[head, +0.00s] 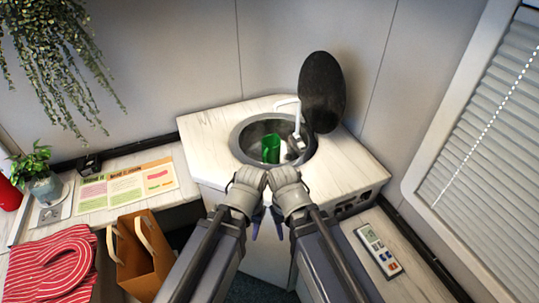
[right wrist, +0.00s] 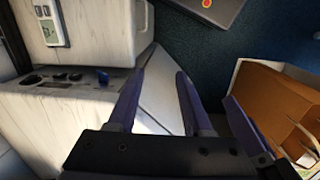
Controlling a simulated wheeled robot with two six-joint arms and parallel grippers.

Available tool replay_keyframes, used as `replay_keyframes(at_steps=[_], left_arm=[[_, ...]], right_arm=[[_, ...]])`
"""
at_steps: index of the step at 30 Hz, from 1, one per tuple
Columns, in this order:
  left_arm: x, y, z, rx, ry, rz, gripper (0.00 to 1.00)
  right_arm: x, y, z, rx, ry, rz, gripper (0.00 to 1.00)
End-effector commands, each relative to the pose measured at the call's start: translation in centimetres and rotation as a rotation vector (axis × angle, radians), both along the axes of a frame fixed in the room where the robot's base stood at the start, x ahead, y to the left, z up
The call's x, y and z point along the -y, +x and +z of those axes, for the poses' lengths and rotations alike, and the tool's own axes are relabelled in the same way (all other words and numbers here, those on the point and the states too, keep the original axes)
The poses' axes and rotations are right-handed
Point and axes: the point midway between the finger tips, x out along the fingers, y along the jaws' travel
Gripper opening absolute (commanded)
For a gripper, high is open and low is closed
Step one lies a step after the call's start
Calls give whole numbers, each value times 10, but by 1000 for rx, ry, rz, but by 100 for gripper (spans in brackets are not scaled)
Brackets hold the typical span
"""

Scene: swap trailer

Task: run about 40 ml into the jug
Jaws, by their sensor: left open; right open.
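A green jug (head: 270,149) stands in the round metal sink (head: 241,147), below and left of the white tap (head: 291,104). A dark round lid (head: 322,92) stands raised behind the sink. My left gripper (head: 255,226) and my right gripper (head: 278,224) are side by side in front of the counter, pointing down, both apart from the jug. In the right wrist view my right gripper (right wrist: 167,68) is open, with nothing between its two purple fingers. The left fingers are mostly hidden by the wrist. The water level in the jug cannot be seen.
The white counter (head: 215,130) has knobs on its front (head: 356,203). A handheld device (head: 378,249) lies on the right ledge. On the left are a printed sheet (head: 125,187), a paper bag (head: 140,255), a striped cloth (head: 50,265) and a potted plant (head: 34,178).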

Motion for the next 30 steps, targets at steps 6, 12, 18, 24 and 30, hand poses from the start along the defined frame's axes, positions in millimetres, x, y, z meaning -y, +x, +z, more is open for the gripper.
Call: replay_keyframes(at_steps=[6,12,18,24,30], left_arm=[[0,0,0,0,0,0,46],[0,0,0,0,0,0,46],[0,0,0,0,0,0,46],[0,0,0,0,0,0,46],[0,0,0,0,0,0,46]], right_arm=[[0,0,0,0,0,0,50],[0,0,0,0,0,0,50],[0,0,0,0,0,0,32],[0,0,0,0,0,0,10],[0,0,0,0,0,0,0]])
